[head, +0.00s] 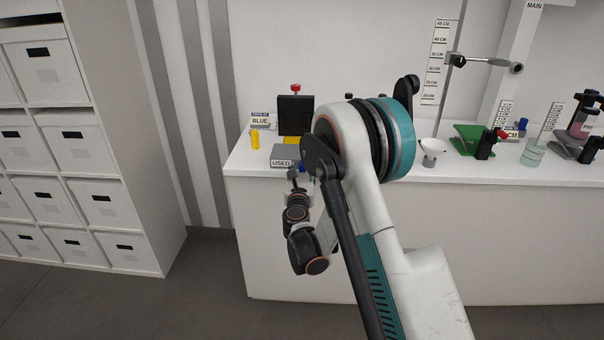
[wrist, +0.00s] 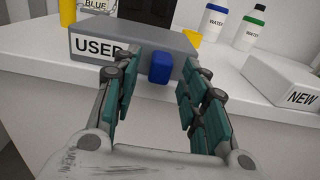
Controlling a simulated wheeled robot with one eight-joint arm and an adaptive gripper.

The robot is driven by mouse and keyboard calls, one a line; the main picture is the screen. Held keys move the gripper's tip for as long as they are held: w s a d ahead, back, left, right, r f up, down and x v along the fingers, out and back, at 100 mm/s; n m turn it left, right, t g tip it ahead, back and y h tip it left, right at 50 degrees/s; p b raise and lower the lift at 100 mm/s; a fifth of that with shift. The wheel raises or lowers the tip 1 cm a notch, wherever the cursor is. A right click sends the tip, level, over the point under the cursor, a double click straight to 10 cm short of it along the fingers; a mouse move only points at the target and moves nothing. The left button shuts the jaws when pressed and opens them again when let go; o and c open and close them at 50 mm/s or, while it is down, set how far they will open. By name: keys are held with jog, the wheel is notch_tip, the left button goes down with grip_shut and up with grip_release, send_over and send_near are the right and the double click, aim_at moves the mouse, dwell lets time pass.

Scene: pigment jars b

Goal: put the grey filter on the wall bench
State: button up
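The wall bench (head: 245,164) is a long white counter against the wall. A grey box labelled USED (head: 285,156) stands at its left front edge and also shows in the wrist view (wrist: 130,45). A small blue block (wrist: 159,68) shows at that box's front, between my fingers in the picture, with gaps on both sides. My gripper (wrist: 158,88) is open, its teal-padded fingers pointing at the box. In the head view, my gripper (head: 299,182) is small, just before the bench edge. I cannot make out a grey filter in either view.
A yellow cylinder (head: 255,140) and a black upright block (head: 295,115) stand by the USED box. A box labelled NEW (wrist: 285,85) and two white bottles (wrist: 215,18) stand to its right. My arm hides the middle of the bench; a green stand (head: 470,138) is farther right.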

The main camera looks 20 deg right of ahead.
jog(key=shift+s+a+r, duration=0.1)
jog(key=shift+s+r, duration=0.05)
jog(key=shift+s, duration=0.05)
jog(key=p+v, duration=0.2)
jog(key=v, duration=0.5)
jog(key=s+d+r+m+g, duration=0.3)
jog(key=s+r+m, duration=0.3)
jog(key=m, duration=0.2)
jog(key=s+d+r+m+g, duration=0.2)
jog(key=s+d+r+m, duration=0.2)
jog(key=s+r+m, duration=0.4)
jog(key=s+a+f+m+g+y, duration=0.1)
jog(key=s+a+m+g+y, duration=0.1)
jog(key=s+m, duration=0.6)
jog(key=s+a+f+m+g+y, duration=0.1)
jog(key=s+a+m+g+y, duration=0.2)
jog(key=s+m, duration=0.5)
jog(key=shift+s+a+y, duration=0.3)
jog(key=shift+s+a, duration=0.55)
jog(key=shift+s, duration=4)
jog(key=shift+f, duration=0.1)
